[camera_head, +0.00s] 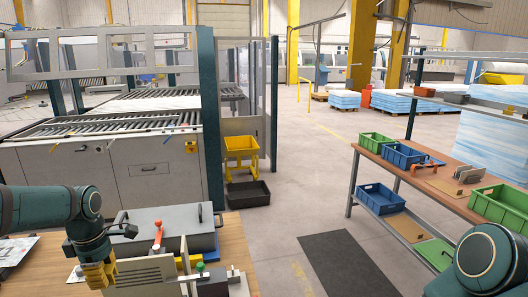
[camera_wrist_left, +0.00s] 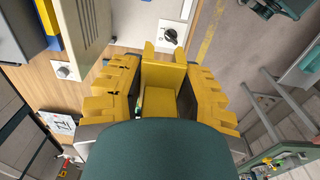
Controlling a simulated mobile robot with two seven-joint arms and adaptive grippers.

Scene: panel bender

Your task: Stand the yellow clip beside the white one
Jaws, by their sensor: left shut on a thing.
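My left gripper (camera_head: 97,274) has yellow fingers and is low over the wooden bench at the left of the head view. In the left wrist view the gripper (camera_wrist_left: 160,95) is shut on a yellow piece with a wide, notched top, which I take as the yellow clip (camera_wrist_left: 163,75). The gripper hides the clip in the head view. I cannot make out a white clip for certain in either view. My right gripper is out of view; only part of my right arm shows at the lower right.
A beige upright panel (camera_head: 146,275) stands beside my left gripper. Behind it is a grey case (camera_head: 170,228) with a red-handled thing (camera_head: 157,232) on it. A white plate with a black knob (camera_wrist_left: 171,36) lies near the bench edge. The floor right of the bench holds a dark mat (camera_head: 347,265).

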